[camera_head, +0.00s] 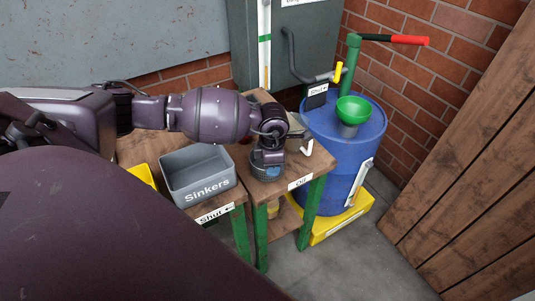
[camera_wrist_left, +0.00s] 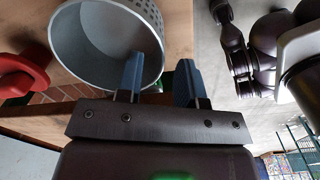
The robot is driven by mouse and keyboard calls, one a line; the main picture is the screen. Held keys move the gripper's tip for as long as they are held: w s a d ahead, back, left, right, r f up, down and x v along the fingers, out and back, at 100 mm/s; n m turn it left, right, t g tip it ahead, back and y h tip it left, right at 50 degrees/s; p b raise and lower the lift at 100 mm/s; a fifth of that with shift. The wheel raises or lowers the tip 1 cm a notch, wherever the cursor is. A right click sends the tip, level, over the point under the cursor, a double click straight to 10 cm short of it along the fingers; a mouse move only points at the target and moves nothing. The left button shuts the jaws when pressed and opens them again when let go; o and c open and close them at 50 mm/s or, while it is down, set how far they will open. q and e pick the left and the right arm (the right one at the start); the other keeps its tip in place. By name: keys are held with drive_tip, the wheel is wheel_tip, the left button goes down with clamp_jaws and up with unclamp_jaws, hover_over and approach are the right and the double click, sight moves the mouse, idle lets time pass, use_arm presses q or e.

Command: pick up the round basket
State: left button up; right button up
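The round basket is a grey cylinder with small holes in its wall. In the left wrist view the round basket (camera_wrist_left: 90,48) fills the upper left, its open mouth toward the camera. My left gripper (camera_wrist_left: 158,82) is open, with one blue finger inside the mouth and the other outside the wall, so the rim lies between them. Contact with the wall cannot be told. My right gripper does not show.
A grey "Sinkers" bin (camera_head: 198,172) stands left of the basket, with a yellow bin (camera_head: 144,174) beyond it. A blue drum (camera_head: 352,140) with a green funnel (camera_head: 353,109) stands close on the right. A red round thing (camera_wrist_left: 22,72) lies near the basket.

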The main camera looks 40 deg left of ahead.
sight(271, 181)
use_arm(q)
wheel_tip(271, 181, down, 4)
drive_tip(key=shift+a+f, duration=0.15)
drive_tip(key=shift+f, duration=0.05)
drive_tip(key=shift+w, duration=0.1)
clamp_jaws()
